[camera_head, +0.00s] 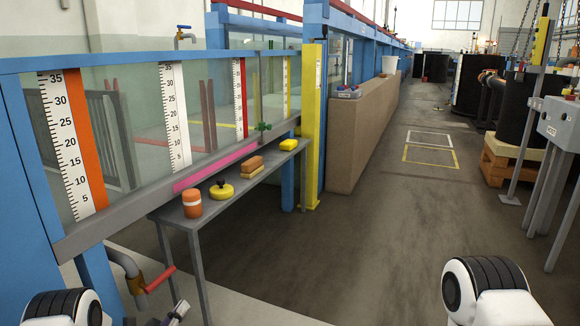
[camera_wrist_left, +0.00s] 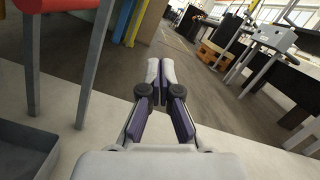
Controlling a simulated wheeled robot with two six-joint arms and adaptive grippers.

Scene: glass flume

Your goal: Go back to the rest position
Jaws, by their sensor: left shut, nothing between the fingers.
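My left gripper (camera_head: 177,314) just shows at the bottom edge of the head view, low beside the red-handled pipe valve (camera_head: 158,280). In the left wrist view its two fingers (camera_wrist_left: 160,70) are together, with nothing between them, above the floor. My right gripper is out of view; only a white and black part of my right arm shows at the bottom right of the head view.
A grey bench (camera_head: 168,213) along the glass flume (camera_head: 140,130) holds an orange jar (camera_head: 192,205), a yellow round object (camera_head: 221,191), stacked blocks (camera_head: 252,166) and a yellow item (camera_head: 289,144). The aisle floor (camera_head: 370,240) is clear. A grey control box (camera_head: 562,125) stands right.

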